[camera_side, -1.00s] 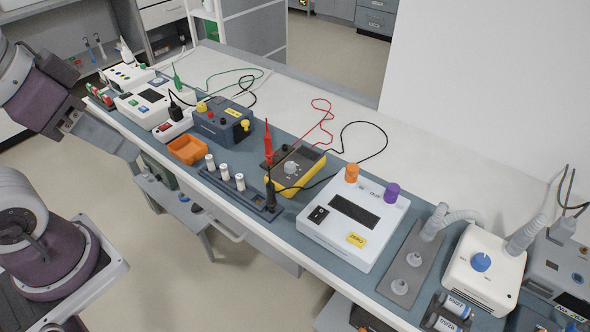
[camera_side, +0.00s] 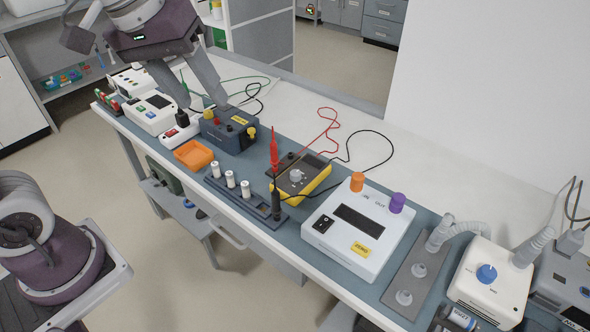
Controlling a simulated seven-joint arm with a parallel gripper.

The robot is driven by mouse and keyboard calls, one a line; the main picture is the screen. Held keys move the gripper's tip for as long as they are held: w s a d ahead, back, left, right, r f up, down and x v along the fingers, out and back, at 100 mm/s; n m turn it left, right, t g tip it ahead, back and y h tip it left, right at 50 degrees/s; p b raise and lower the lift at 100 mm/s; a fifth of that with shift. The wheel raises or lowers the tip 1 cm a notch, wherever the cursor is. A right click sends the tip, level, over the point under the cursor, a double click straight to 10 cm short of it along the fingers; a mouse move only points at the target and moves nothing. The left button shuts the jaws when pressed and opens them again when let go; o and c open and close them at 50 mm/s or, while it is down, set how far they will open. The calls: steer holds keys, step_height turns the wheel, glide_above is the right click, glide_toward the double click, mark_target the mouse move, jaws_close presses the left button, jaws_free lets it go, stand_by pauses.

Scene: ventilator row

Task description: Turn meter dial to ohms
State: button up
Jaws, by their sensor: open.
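The yellow meter (camera_side: 318,181) lies on the blue-grey bench mat, with a dark face and a pale round dial (camera_side: 296,175) near its middle. The dial's setting is too small to read. A red probe (camera_side: 274,152) and a black probe (camera_side: 276,200) stand upright at its left side, with red and black leads looping behind it. My gripper (camera_side: 205,105) is open and empty. Its fingers point down over the far left part of the bench, above the blue box (camera_side: 230,132) and the white power strip, well left of the meter.
An orange tray (camera_side: 194,155) and a grey rack (camera_side: 245,200) with white cylinders lie left of the meter along the front edge. A white unit (camera_side: 358,230) with orange and purple ports stands to its right. The white bench top behind is mostly clear, apart from leads.

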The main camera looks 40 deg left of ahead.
steer(key=w+f+n+g, duration=0.2)
steer(key=w+f+n, duration=0.4)
steer(key=w, duration=0.6)
steer(key=n+g, duration=0.1)
steer(key=n, duration=0.2)
glide_toward(295, 172)
steer(key=shift+n+g+y, duration=0.3)
steer(key=shift+n+y, duration=0.1)
steer(key=shift+n, duration=0.5)
steer(key=f, duration=0.8)
steer(key=shift+w+d+f, duration=0.35)
steer(key=shift+w+d, duration=0.05)
jaws_close()
